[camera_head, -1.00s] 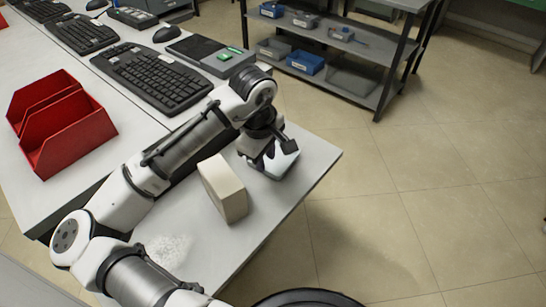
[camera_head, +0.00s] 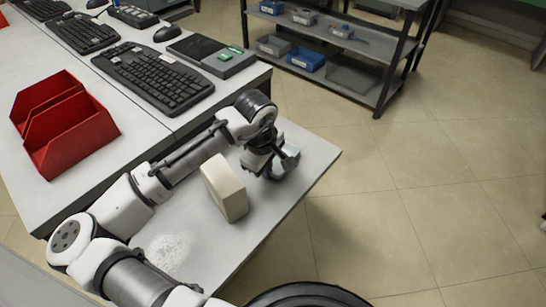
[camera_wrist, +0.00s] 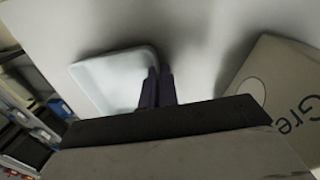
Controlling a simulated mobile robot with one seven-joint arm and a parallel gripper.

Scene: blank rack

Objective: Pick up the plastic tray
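The plastic tray (camera_wrist: 112,80) is a shallow, whitish tray with rounded corners, lying on the light table top in the wrist view. In the head view it is mostly hidden by my gripper (camera_head: 280,166), near the table's right corner. In the wrist view the two dark fingers of my gripper (camera_wrist: 157,86) are close together at the tray's right rim, one on each side of it. They look shut on that rim. I cannot tell whether the tray is lifted at all.
A beige box (camera_head: 225,188) stands close to my gripper, and its printed face (camera_wrist: 270,95) shows in the wrist view. A red bin (camera_head: 75,135) and keyboards (camera_head: 155,80) are on the adjoining table. A grey shelf (camera_head: 340,65) with small bins stands behind. White powder or grains (camera_head: 168,252) lie at the front.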

